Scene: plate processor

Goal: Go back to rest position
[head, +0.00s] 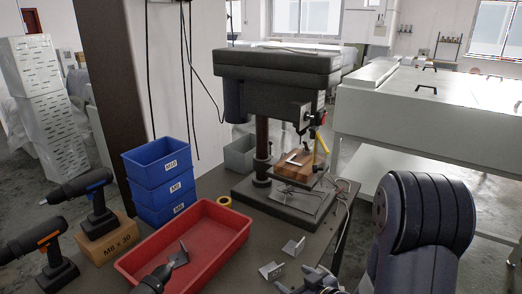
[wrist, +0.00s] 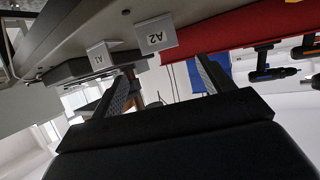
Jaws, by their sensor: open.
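My gripper (wrist: 166,66) shows in the wrist view with its two fingers spread apart and nothing between them. That view is upside down. A metal bracket marked A2 (wrist: 156,37) and another marked A1 (wrist: 99,58) appear beyond the fingers, apart from them. In the head view, two small metal brackets, one nearer the middle (head: 293,247) and one lower left (head: 270,270), stand on the table's front part. My arm fills the lower right of the head view.
A drill press (head: 275,70) stands on the table (head: 310,236), with a wooden block (head: 293,172) under its head. A red tray (head: 207,213), stacked blue bins (head: 160,187), a cardboard box (head: 107,240) and cordless drills (head: 88,192) are left. A white cabinet (head: 430,112) stands right.

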